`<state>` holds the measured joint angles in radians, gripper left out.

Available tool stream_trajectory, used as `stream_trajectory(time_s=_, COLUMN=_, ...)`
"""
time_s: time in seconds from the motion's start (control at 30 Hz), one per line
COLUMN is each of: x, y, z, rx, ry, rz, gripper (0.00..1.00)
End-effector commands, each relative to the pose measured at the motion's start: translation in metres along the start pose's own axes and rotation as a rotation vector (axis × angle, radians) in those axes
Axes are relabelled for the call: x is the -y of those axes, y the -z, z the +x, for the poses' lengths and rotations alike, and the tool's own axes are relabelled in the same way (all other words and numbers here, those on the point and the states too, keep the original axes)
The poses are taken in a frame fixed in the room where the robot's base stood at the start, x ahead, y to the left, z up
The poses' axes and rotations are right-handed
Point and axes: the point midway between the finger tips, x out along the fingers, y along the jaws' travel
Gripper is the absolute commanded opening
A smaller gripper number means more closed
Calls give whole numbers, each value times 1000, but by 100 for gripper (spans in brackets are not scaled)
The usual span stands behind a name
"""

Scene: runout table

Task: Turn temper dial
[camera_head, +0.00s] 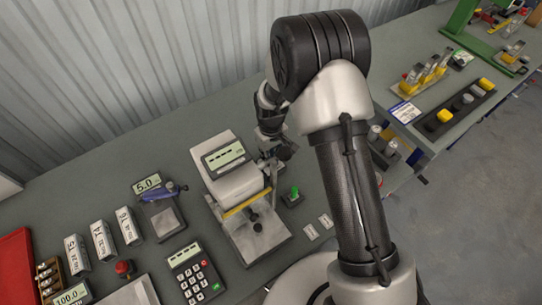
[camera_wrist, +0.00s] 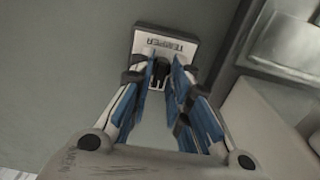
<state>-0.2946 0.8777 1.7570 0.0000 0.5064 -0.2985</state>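The temper dial is a dark knob (camera_wrist: 161,72) on a pale plate (camera_wrist: 185,41) marked "TEMPER" in the wrist view. The fingers of my gripper (camera_wrist: 164,66) reach down to it, one on each side, with the knob between their tips. I cannot tell whether the blue pads touch the knob or stand slightly apart from it. The dial is hidden there by the gripper and arm.
The grey machine (camera_head: 237,181) with a display stands close to the left of my gripper. A keypad (camera_head: 193,272) and several labelled blocks (camera_head: 104,238) lie further left. Racks of parts (camera_head: 466,106) are at the right.

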Motion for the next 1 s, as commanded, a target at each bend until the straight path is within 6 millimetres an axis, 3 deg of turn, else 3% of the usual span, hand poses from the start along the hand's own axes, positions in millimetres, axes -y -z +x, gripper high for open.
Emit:
stream_trajectory(time_s=0.13, x=0, y=0, z=0, rx=0, ry=0, rz=-1, gripper=30)
stream_trajectory(time_s=0.53, x=0, y=1, z=-6, rx=-2, ry=-1, rz=-1, gripper=30)
stream_trajectory(time_s=1.0, x=0, y=1, z=-96, rx=-4, ry=-1, rz=-1, gripper=30)
